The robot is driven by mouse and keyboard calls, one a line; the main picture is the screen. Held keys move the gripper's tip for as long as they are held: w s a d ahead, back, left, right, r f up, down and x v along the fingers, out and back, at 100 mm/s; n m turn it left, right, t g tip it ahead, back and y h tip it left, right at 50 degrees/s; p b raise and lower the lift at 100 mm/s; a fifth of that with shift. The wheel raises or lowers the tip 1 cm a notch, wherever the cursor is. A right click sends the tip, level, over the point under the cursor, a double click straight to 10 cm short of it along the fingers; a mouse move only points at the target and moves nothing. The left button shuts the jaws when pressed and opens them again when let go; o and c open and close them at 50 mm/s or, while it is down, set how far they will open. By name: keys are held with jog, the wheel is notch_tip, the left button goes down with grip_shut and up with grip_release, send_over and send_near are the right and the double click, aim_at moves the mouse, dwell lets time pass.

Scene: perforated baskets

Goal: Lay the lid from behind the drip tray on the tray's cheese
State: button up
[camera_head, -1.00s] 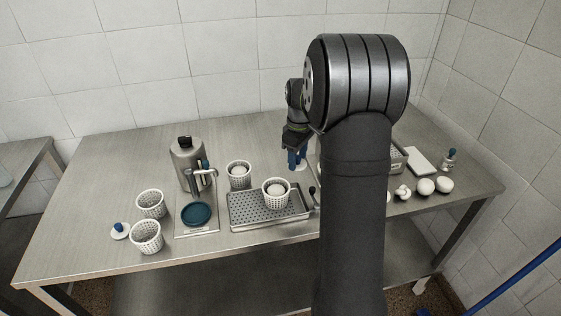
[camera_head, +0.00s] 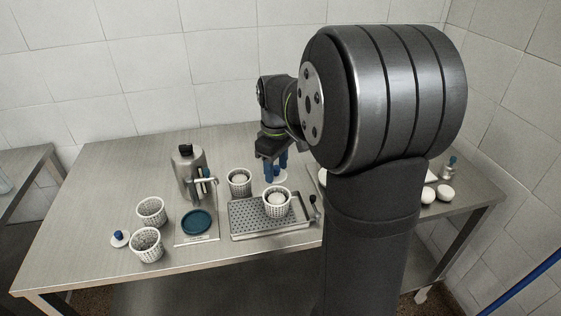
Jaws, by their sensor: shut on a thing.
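The perforated drip tray (camera_head: 252,222) lies at the middle front of the table. A white basket (camera_head: 277,208) stands on it with a white cheese (camera_head: 276,198) inside, uncovered on top. My gripper (camera_head: 277,169) points down behind and above this basket. Its blue fingers are shut on a white lid (camera_head: 279,178), whose knob is mostly hidden between them. The lid appears held level, just behind the basket's rim in the picture; its exact height is hard to tell.
Another basket (camera_head: 239,188) with a cheese stands behind the tray's left part. My arm hides much of the right side.

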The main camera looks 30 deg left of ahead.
jog(key=shift+f, duration=3.6)
jog(key=shift+f, duration=0.2)
jog(key=o, duration=1)
jog(key=shift+r, duration=4)
jog(key=shift+f, duration=0.1)
jog(key=shift+f, duration=3.95)
jog(key=shift+r, duration=0.1)
